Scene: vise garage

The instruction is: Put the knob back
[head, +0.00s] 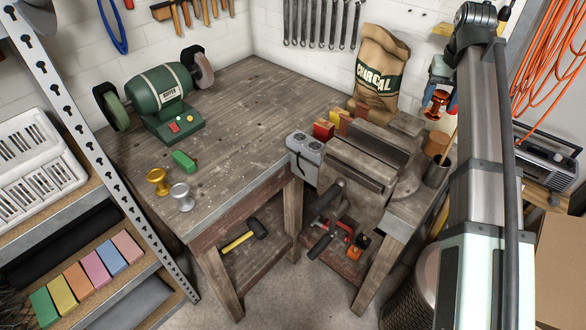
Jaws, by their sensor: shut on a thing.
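My gripper (437,108) is at the upper right, in the air or in front of the area behind the vise; its height is hard to tell. It is shut on a shiny orange-red knob (438,100), partly hidden by the fingers. A gold knob (157,179) and a silver knob (181,197) stand on the bench's left front corner, apart from my gripper. A green block (184,161) lies near them.
The wooden bench (250,130) has free room in its middle. A green grinder (162,95) stands back left. A vise (355,165), a grey box with two round dials (304,150), a charcoal bag (380,70) and a dark cup (436,172) crowd the right.

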